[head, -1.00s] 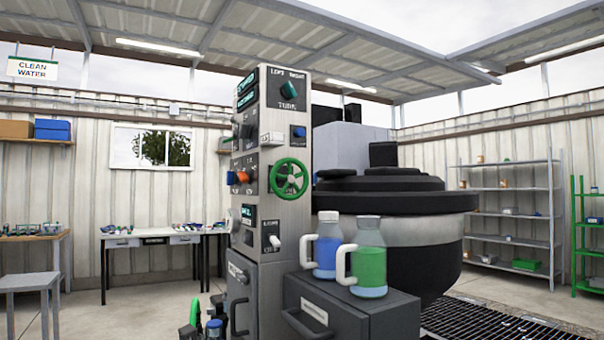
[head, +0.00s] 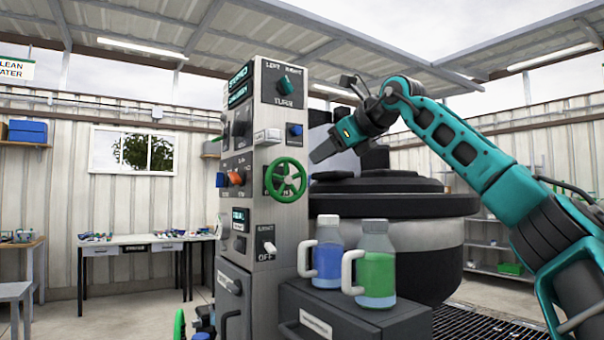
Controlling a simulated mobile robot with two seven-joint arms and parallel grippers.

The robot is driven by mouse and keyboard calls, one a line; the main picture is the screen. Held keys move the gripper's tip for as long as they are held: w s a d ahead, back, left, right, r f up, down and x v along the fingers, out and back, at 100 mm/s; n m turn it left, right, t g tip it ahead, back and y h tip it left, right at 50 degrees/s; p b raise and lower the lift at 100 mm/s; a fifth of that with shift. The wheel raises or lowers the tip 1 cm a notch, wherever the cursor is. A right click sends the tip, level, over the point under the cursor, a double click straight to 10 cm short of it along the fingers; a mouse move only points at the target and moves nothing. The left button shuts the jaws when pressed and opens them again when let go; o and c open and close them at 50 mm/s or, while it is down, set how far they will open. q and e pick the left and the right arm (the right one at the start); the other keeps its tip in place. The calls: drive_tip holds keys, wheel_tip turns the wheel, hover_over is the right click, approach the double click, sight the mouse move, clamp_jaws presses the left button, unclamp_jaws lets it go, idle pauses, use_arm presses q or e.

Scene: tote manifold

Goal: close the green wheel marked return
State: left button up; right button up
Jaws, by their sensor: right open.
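A green spoked wheel (head: 286,179) is mounted on the right-hand face of a tall grey control column (head: 262,215). I cannot read a mark on it. Another green part (head: 179,325), perhaps a second wheel, shows low at the left foot of the column, mostly cut off by the bottom edge. My right gripper (head: 322,152) is up and to the right of the mounted wheel, apart from it and holding nothing I can see. Its jaws are small in the view. My left gripper is out of view.
Two handled bottles, blue (head: 328,258) and green (head: 376,270), stand on a dark cabinet (head: 340,325) below and right of the wheel. A large black-lidded vat (head: 400,204) stands behind. A white switch (head: 269,246) sits below the wheel.

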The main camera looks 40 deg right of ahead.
sight(304, 172)
drive_tip(key=shift+h, duration=0.4)
drive_tip(key=p+x, duration=0.1)
drive_tip(key=x, duration=0.2)
drive_tip(key=d+p+x, duration=0.1)
drive_tip(key=x, duration=0.3)
drive_tip(key=d+p+x, duration=0.1)
drive_tip(key=p+x, duration=0.1)
drive_tip(key=x, duration=0.2)
drive_tip(key=shift+w+d+r, duration=0.15)
drive_tip(key=shift+r, duration=0.05)
drive_tip(key=shift+c, duration=0.3)
clamp_jaws()
